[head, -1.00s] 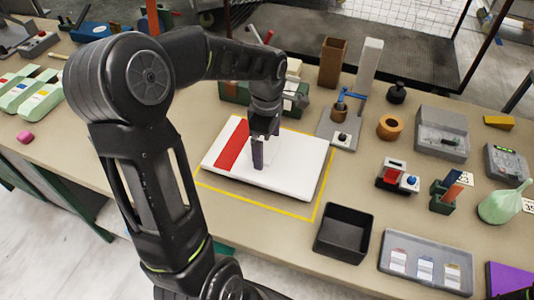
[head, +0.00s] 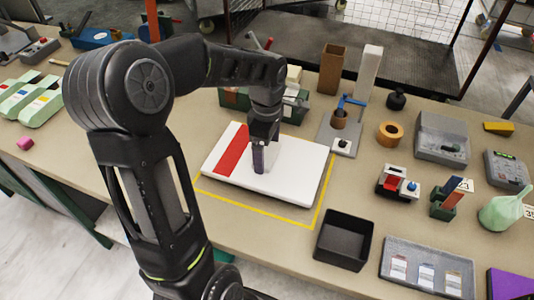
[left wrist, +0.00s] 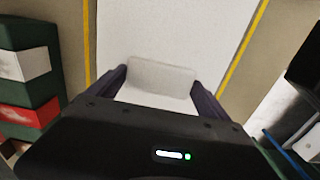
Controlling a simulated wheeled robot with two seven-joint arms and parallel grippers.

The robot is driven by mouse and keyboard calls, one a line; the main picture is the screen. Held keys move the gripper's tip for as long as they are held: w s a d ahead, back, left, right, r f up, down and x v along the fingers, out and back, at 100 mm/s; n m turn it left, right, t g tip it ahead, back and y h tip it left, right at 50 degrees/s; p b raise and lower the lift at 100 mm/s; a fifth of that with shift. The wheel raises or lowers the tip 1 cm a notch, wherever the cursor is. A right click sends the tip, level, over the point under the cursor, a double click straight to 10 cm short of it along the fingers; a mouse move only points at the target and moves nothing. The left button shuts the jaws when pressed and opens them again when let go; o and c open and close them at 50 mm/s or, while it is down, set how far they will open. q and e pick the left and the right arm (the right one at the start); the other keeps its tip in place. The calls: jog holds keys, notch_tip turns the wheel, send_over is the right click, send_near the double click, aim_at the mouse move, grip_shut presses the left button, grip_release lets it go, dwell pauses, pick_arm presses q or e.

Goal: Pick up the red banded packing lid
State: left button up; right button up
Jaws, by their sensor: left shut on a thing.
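The red banded packing lid (head: 295,173) is a flat white slab with a red band (head: 232,150) across its left part. It lies inside a yellow outline on the bench. A pale block-shaped grip (left wrist: 162,76) stands on its top. My left gripper (head: 263,158) is over the lid, its purple-grey fingers on either side of this grip, shut on it. In the left wrist view the white lid (left wrist: 165,28) stretches away beyond the fingers. I cannot tell any gap under the lid. My right gripper is not in view.
A black open box (head: 343,240) stands in front and to the right of the lid. A grey tray with cards (head: 428,268) is further right. Green boxes (head: 233,98), a brown post (head: 332,68) and a white post (head: 369,70) stand behind.

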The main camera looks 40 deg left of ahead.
aim_at(267, 154)
pick_arm(q)
notch_tip(267, 154, up, 10)
jog(key=b, duration=0.1)
jog(key=shift+f, duration=0.15)
dwell(0.6)
